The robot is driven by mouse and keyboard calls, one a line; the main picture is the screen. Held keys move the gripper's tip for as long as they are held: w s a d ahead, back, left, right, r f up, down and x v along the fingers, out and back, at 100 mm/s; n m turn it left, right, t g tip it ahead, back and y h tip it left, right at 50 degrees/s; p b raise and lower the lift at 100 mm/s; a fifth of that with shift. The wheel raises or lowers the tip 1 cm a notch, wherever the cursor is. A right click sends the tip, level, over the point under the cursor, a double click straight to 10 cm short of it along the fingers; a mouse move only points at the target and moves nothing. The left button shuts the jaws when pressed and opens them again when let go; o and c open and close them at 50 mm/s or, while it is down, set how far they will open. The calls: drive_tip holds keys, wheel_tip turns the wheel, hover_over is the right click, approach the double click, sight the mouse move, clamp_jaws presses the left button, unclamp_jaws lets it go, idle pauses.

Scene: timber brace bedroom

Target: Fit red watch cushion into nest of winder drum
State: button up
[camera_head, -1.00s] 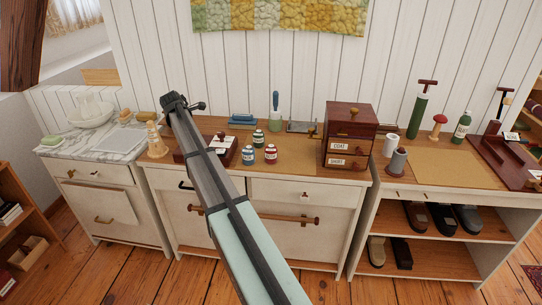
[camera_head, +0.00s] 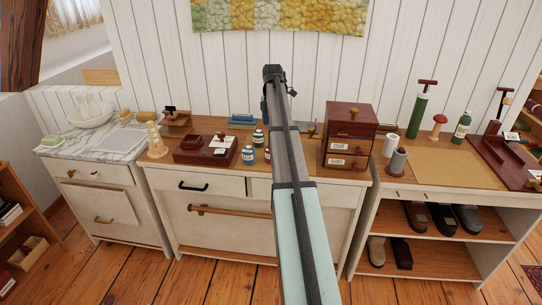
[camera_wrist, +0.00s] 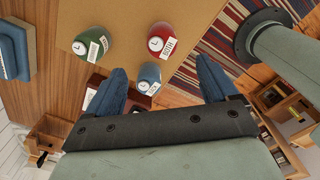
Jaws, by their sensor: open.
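The red watch cushion (camera_wrist: 161,36) is a short round piece with a white watch face and label. In the wrist view it stands on the bench top, beside a green cushion (camera_wrist: 95,42) and a blue cushion (camera_wrist: 148,76). In the head view my arm hides most or all of the red one; the blue (camera_head: 248,156) and green (camera_head: 258,138) ones show. My gripper (camera_wrist: 160,66) is open and empty, above the cushions; in the head view (camera_head: 272,71) it is raised before the wall. A dark red box (camera_head: 190,156) with a white label lies left of the cushions; I cannot tell whether it holds the winder drum.
A dark red drawer cabinet (camera_head: 350,120) stands right of my arm. A wooden cone (camera_head: 155,142) and a small wooden stand (camera_head: 177,118) are at left. A blue item (camera_head: 242,119) lies behind. A grey spool (camera_head: 397,163) and green bottle (camera_head: 462,127) stand at right.

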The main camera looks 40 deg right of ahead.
wheel_tip(320, 180, down, 14)
drive_tip(key=shift+s+a+r, duration=0.1)
drive_tip(key=shift+r, duration=0.15)
idle(0.5)
drive_tip(key=c, duration=1.1)
drive_tip(key=shift+c, duration=0.2)
